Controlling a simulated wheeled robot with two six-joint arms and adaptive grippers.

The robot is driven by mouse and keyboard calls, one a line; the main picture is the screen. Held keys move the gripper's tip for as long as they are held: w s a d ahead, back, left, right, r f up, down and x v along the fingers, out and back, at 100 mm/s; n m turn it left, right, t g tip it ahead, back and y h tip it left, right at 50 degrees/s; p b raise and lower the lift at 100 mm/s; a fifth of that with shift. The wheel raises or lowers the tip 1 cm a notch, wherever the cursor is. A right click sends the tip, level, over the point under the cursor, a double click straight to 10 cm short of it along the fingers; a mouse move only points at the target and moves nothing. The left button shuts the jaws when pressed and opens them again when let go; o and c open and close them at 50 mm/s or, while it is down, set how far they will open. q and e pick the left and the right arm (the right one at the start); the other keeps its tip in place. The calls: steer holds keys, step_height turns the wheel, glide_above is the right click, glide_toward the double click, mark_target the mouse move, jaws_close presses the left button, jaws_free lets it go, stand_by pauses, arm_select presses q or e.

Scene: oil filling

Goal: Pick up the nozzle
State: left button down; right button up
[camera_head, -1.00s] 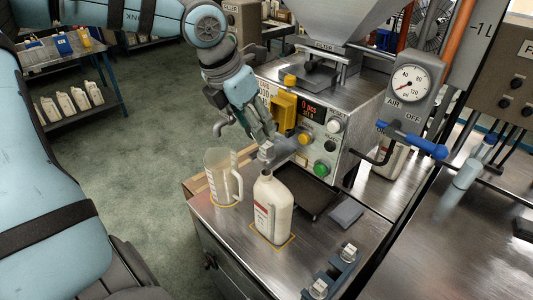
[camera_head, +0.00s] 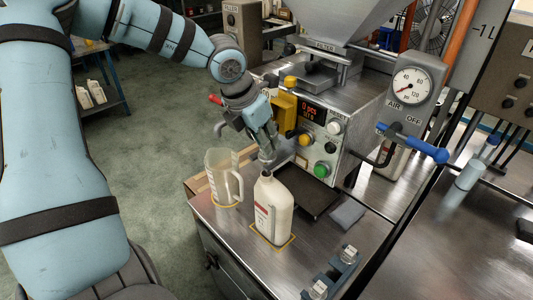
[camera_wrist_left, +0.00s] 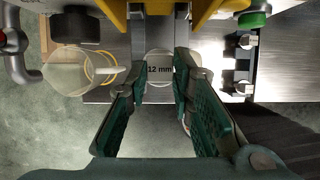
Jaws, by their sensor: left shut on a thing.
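My left gripper (camera_head: 266,146) reaches in from the left at the front of the filling machine, just above a white bottle (camera_head: 272,208). In the left wrist view, a round grey piece marked "12 mm", the nozzle (camera_wrist_left: 160,69), sits between the fingertips (camera_wrist_left: 159,78). The gripper is shut on it. In the head view the nozzle is mostly hidden by the fingers, and I cannot tell whether it touches the machine's spout. The bottle stands upright on the steel bench. My right gripper is not in view.
A clear jug (camera_head: 222,178) stands left of the bottle; it also shows in the left wrist view (camera_wrist_left: 84,70). A blue rack (camera_head: 333,277) with two metal pieces stands at the bench's front right. The filling machine (camera_head: 330,130) with buttons and gauge is close behind.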

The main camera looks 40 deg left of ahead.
arm_select(q)
step_height(320, 180, up, 20)
steer(key=p, duration=0.9)
